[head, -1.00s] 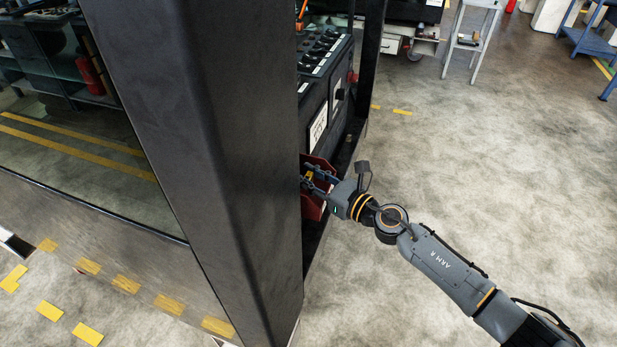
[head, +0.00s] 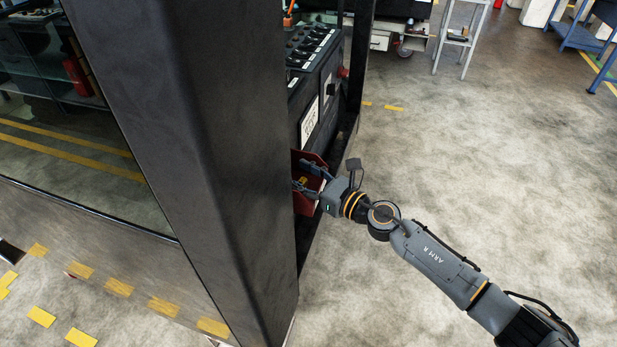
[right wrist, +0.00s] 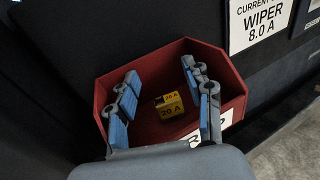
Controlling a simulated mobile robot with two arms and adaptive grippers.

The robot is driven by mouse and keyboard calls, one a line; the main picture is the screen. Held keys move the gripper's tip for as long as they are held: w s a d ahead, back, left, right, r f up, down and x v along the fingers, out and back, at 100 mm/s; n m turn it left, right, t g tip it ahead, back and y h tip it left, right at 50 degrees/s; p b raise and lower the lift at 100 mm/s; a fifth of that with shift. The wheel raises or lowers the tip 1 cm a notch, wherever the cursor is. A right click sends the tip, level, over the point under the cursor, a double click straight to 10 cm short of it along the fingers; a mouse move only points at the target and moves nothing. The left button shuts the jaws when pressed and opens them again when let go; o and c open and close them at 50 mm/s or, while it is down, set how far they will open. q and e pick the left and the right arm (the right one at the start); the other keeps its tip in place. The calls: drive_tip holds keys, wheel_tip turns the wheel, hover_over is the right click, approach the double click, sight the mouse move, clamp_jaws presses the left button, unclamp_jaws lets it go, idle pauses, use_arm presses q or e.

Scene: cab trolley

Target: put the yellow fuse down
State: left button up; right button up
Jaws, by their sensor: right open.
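The yellow fuse (right wrist: 170,106), marked 20 A, lies inside a red bin (right wrist: 110,88) in the right wrist view. It rests on the bin's floor, apart from both fingers. My right gripper (right wrist: 163,98) is open, with one blue-padded finger on each side of the fuse, over or within the bin. In the head view my right gripper (head: 305,176) reaches into the red bin (head: 303,204), and the fuse (head: 303,180) shows as a small yellow spot between the fingers. The left gripper is not in view.
A large dark cab pillar (head: 225,150) stands left of the bin and hides part of it. A black panel with switches (head: 312,45) is behind the bin. A label (right wrist: 262,20) reads "WIPER 8.0 A". Open floor (head: 480,150) lies to the right.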

drive_tip(key=shift+r+p, duration=0.35)
drive_tip(key=shift+r, duration=0.15)
drive_tip(key=shift+s+d+r+p, duration=0.1)
drive_tip(key=shift+d+r+p, duration=0.1)
drive_tip(key=shift+p, duration=0.1)
drive_tip(key=b+v, duration=0.2)
drive_tip(key=v, duration=0.9)
drive_tip(key=shift+s+d+b, duration=0.2)
drive_tip(key=shift+s+b, duration=0.05)
drive_tip(key=shift+b, duration=0.05)
drive_tip(key=shift+f, duration=0.1)
